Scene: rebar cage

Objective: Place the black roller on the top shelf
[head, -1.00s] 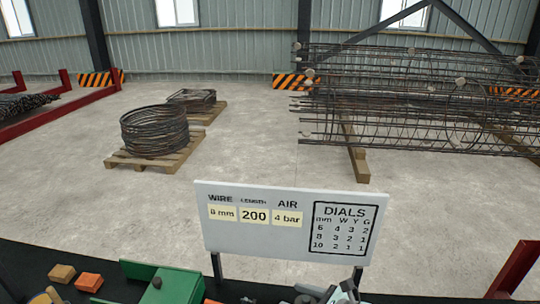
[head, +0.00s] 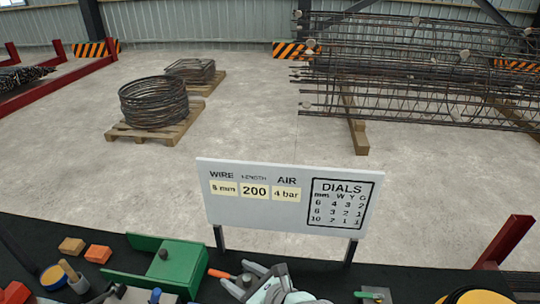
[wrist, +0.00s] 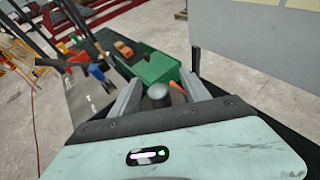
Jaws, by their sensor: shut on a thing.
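My gripper (wrist: 160,84) shows in the wrist view with its two grey fingers on either side of a dark grey, round-ended cylinder (wrist: 157,92), which looks like the black roller. The fingers are shut on it. In the head view my gripper (head: 250,283) is at the bottom edge, over the dark bench, just right of the green box. The roller cannot be made out clearly there. I cannot identify the top shelf in either view.
A green box (head: 180,268), an orange block (head: 98,254), a wooden block (head: 71,245) and a bowl (head: 53,277) are on the bench. A white sign (head: 290,197) stands at its back edge. A red post (head: 508,241) rises at right. Wire coils (head: 155,102) and cages lie beyond.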

